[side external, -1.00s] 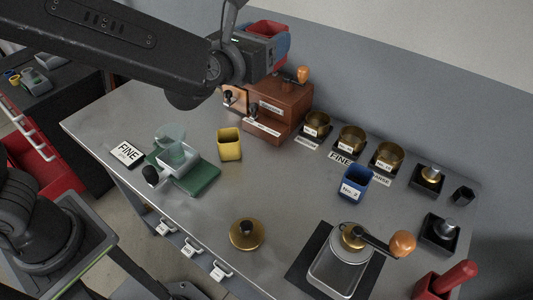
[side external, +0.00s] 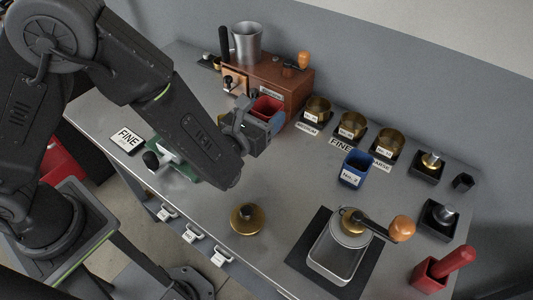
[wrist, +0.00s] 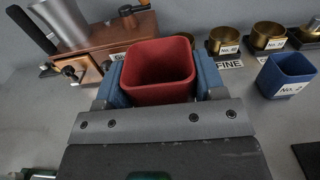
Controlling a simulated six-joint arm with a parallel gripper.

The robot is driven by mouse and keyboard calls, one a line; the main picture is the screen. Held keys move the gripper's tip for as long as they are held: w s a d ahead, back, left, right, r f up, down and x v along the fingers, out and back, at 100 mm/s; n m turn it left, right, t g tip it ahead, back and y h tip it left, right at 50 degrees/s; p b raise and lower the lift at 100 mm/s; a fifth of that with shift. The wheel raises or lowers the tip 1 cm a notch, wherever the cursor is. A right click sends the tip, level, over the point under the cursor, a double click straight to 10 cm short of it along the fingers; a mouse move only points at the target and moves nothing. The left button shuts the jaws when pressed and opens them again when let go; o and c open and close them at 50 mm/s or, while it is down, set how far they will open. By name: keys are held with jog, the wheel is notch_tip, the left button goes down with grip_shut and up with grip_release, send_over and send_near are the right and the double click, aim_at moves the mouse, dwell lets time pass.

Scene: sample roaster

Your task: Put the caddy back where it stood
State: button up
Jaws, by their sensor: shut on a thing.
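My gripper (side external: 262,126) is shut on a red caddy (side external: 267,108), an open-topped square cup. It is in front of the wooden box, and I cannot tell whether its bottom touches the table. In the wrist view the red caddy (wrist: 158,72) is upright and looks empty, with the blue jaws of my gripper (wrist: 158,82) on its left and right sides. A blue caddy labelled No. 2 (side external: 355,171) stands on the table to the right. The yellow caddy is hidden behind my arm.
The wooden box (side external: 285,84) stands behind the caddy with a metal cup (side external: 246,43) on top. Brass cups (side external: 351,126) line the back. The table centre is clear.

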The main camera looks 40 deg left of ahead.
notch_tip(320, 180, down, 10)
dwell(0.5)
jog(key=shift+f, duration=0.1)
jog(key=o, duration=1.1)
jog(key=shift+s, duration=0.2)
jog(key=s, duration=0.7)
jog(key=shift+s, duration=0.1)
